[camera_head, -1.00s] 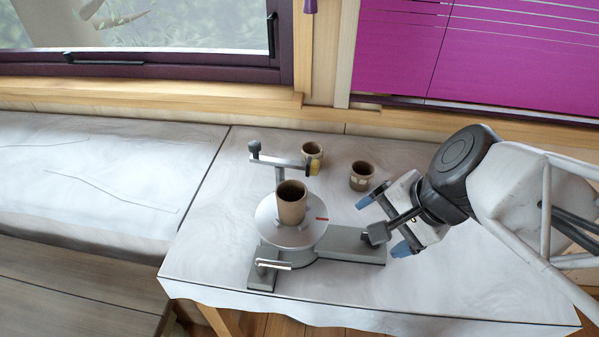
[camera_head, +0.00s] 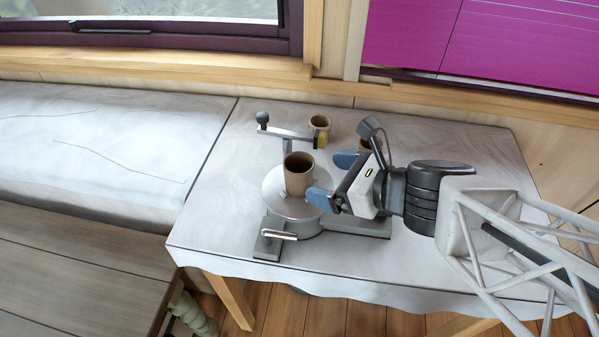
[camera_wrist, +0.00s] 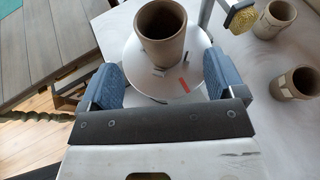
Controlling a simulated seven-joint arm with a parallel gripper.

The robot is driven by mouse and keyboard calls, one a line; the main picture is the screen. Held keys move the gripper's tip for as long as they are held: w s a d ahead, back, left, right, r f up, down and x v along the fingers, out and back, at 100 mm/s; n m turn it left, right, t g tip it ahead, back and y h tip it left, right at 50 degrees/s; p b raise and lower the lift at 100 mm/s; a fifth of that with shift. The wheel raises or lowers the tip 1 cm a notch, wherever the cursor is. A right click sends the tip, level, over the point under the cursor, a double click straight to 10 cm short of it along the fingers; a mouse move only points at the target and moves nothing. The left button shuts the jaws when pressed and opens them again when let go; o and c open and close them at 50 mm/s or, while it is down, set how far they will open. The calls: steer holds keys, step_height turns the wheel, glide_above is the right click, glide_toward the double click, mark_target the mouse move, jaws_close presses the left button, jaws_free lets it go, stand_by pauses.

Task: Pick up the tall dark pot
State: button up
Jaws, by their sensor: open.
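The tall dark pot (camera_head: 298,175) is a brown, open-topped cylinder standing upright on a round silver turntable (camera_head: 277,203). In the wrist view the pot (camera_wrist: 161,36) stands beyond my gripper, centred between its two blue fingers. My gripper (camera_head: 333,181) is open and empty, just right of the pot in the head view. Its fingers (camera_wrist: 163,84) point toward the pot, with a visible gap on each side. The pot's whole front shows in the wrist view, and no contact shows.
A metal arm with a yellow pad (camera_head: 322,140) reaches over behind the pot. Two smaller pots stand behind: one near the pad (camera_head: 319,122), one partly hidden by my gripper (camera_wrist: 297,82). The turntable's grey base (camera_head: 355,226) extends right. The table's left side (camera_head: 215,200) is clear.

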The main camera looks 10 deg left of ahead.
mark_target(311, 173)
steer(key=shift+w+a, duration=0.1)
steer(key=shift+a, duration=0.05)
stand_by(0.3)
steer(key=shift+x, duration=1.15)
steer(key=shift+f, duration=0.1)
steer(key=shift+x, duration=2.6)
steer(key=shift+w, duration=0.15)
steer(key=shift+c, duration=0.5)
steer(key=c, duration=1)
